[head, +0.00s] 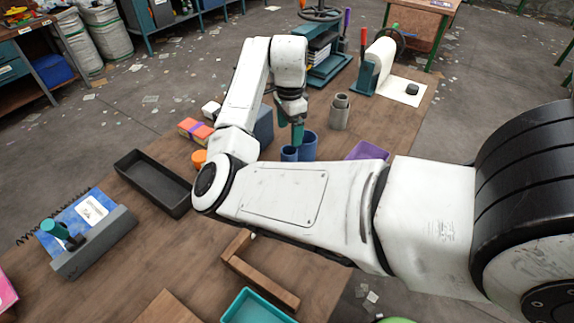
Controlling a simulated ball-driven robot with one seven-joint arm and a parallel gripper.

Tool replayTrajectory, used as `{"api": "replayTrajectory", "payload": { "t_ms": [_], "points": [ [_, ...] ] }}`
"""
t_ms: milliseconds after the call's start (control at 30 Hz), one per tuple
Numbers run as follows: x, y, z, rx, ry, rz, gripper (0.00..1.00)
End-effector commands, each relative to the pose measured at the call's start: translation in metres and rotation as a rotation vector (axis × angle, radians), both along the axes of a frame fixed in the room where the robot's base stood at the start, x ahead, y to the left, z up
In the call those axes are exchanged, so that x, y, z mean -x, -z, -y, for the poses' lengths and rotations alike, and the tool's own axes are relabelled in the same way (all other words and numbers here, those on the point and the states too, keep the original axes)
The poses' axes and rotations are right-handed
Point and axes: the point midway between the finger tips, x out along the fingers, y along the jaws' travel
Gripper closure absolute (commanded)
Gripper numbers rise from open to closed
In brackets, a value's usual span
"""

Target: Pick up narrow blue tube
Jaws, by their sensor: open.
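The narrow blue tube (289,154) stands upright on the wooden table, partly hidden behind my forearm in the head view. A wider blue tube (309,147) stands close behind it on the right. My gripper (297,139) points down just above the two tubes, with its teal fingers open. The fingertips overlap the tubes' rims in the picture, so I cannot tell whether they touch or reach inside one.
A blue-grey block (264,127) is close on the left. A black tray (151,181), orange pieces and a wooden frame (258,272) are nearby.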

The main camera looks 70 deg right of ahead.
Motion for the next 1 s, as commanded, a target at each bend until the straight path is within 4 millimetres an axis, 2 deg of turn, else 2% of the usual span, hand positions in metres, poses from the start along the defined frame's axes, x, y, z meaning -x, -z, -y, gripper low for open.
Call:
{"api": "replayTrajectory", "payload": {
  "t_ms": [133, 367, 667, 967, 1000],
  "points": [
    [0.000, 0.019, 0.000, 0.000, -0.003, -0.001, 0.20],
    [0.000, 0.034, -0.002, 0.001, -0.003, -0.001, 0.20],
    [-0.001, 0.074, -0.004, 0.001, -0.003, -0.001, 0.20],
    [-0.001, 0.080, -0.004, 0.002, -0.002, 0.001, 0.20],
    [-0.001, 0.080, -0.004, 0.002, -0.002, 0.001, 0.23]
  ]
}}
